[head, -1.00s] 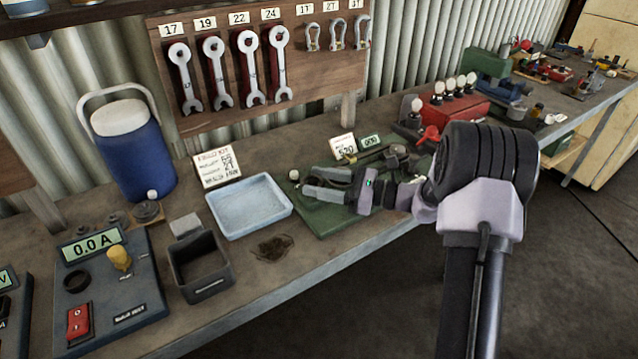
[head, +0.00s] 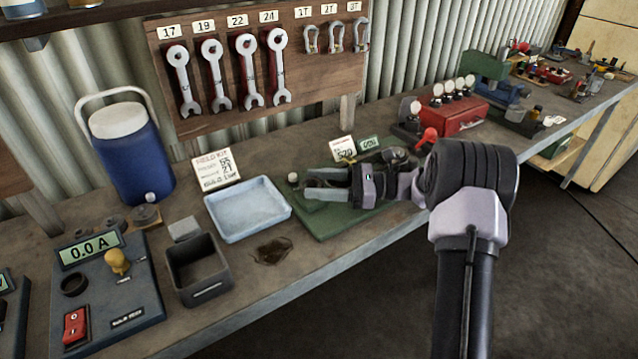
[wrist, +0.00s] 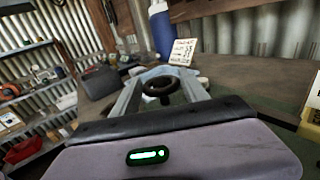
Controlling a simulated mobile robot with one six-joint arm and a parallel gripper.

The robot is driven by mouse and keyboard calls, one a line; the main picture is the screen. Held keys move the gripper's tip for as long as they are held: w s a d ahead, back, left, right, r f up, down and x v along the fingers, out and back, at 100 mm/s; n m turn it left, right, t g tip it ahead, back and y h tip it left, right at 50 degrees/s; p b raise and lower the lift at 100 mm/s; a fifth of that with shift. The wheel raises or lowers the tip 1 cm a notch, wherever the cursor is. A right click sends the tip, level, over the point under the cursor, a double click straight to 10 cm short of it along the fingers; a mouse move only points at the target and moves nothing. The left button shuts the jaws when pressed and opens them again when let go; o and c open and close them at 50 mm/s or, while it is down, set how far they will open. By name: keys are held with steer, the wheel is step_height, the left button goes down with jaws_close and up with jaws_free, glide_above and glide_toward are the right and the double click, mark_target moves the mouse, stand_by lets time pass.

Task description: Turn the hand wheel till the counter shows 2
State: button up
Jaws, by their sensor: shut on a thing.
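The hand wheel is a dark ring (wrist: 158,86) between my two fingers in the wrist view. In the head view it is mostly hidden by my gripper (head: 318,184), with part of its dark rim showing between the fingers. My gripper is shut on the wheel, reaching in from the right above the green base plate (head: 325,223). The counter, a small green display (head: 369,143), stands behind my gripper beside a white card (head: 343,148). Its digits are too small to read surely.
A pale blue tray (head: 250,232), a dark open box (head: 208,285) and a panel showing 0.0 A (head: 105,285) lie to the left. A blue jug (head: 132,155) stands behind. A red box (head: 458,115) is to the right. The bench's front edge runs beneath my arm.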

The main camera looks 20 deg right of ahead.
steer(key=o, duration=1.4)
steer(key=shift+a+r, duration=0.1)
steer(key=shift+c, duration=0.2)
steer(key=p+v, duration=0.4)
steer(key=v, duration=1.3)
steer(key=shift+d+p, duration=0.25)
steer(key=shift+p, duration=0.15)
